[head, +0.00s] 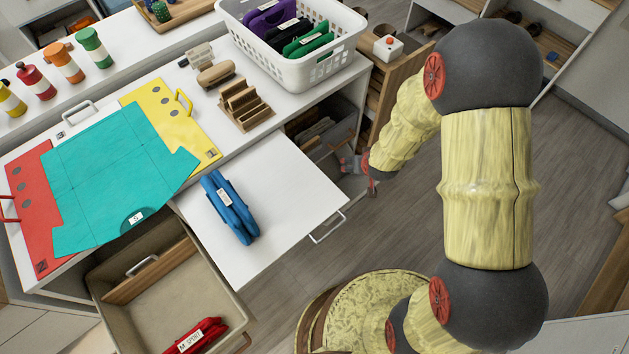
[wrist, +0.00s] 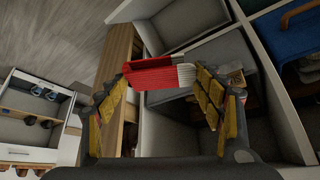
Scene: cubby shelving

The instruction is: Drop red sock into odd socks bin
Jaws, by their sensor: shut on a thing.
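My gripper (wrist: 163,84) is shut on the red sock (wrist: 155,76), a red ribbed piece with a pale striped end, held across the fingertips in the wrist view. In the head view my gripper (head: 358,166) is small, beside the open cubby under the counter, and the sock is mostly hidden. Grey open bins (wrist: 225,50) lie beyond and below the sock in the wrist view. No label is readable, so I cannot tell which is the odd socks bin.
A white pull-out board (head: 285,190) with blue folded clothing (head: 230,207) juts out left of my gripper. A white basket (head: 330,68) stands on the counter above. A wooden cabinet (head: 390,85) stands close behind. The floor (head: 395,230) is clear nearby.

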